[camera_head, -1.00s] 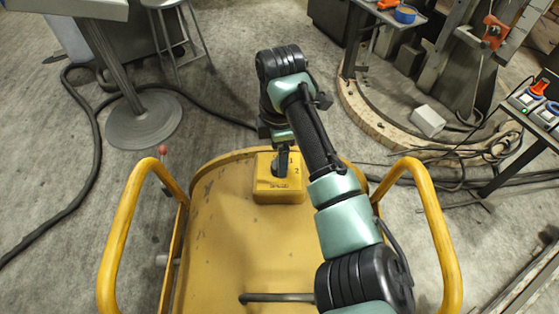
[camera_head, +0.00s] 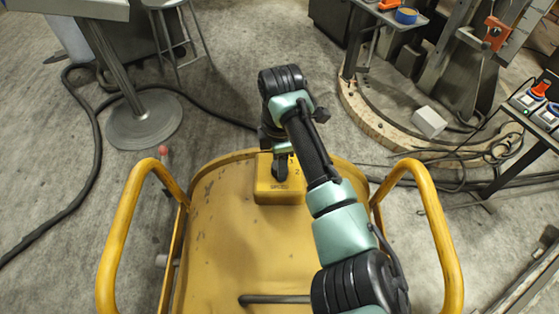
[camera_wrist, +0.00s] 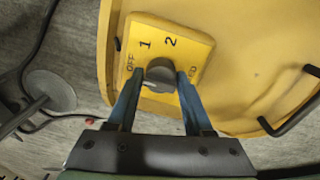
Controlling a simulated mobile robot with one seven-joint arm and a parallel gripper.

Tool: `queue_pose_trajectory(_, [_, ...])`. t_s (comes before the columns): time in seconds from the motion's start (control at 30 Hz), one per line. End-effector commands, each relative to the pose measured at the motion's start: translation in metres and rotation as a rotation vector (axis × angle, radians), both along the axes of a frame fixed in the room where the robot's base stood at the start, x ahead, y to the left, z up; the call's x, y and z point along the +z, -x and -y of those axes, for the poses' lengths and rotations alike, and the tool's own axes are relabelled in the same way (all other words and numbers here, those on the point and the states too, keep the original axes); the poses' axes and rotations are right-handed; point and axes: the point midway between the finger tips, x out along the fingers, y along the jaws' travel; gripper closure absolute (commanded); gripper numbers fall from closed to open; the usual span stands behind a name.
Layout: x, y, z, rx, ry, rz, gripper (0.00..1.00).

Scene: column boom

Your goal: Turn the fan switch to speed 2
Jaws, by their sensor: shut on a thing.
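The fan switch is a yellow box (camera_head: 295,192) on the yellow platform. The wrist view shows its face (camera_wrist: 197,60) with the black labels OFF, 1, 2 and a further label at the right that a finger partly covers. A dark round knob (camera_wrist: 160,72) stands in the middle of the face. My gripper (camera_wrist: 160,76) has one blue finger on each side of the knob and is shut on it. A pale mark shows low on the knob, but I cannot tell which label the knob points to. In the head view my gripper (camera_head: 280,176) hides the knob.
Yellow handrails (camera_head: 130,235) stand at the left and right of the platform (camera_head: 235,235). A dark bar (camera_head: 272,299) lies across its near part. Beyond it are a round-footed post (camera_head: 144,125), a stool (camera_head: 178,40) and cables on the grey floor.

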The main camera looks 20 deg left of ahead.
Motion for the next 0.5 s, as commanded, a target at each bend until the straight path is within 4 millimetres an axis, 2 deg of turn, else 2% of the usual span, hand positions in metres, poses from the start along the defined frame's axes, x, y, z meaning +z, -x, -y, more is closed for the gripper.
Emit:
queue_pose_trajectory(0.27, [0.0001, 0.0012, 0.0005, -0.012, 0.002, -0.005, 1.0])
queue_pose_trajectory(0.5, [0.0021, 0.0017, -0.0002, -0.101, 0.001, -0.007, 1.0])
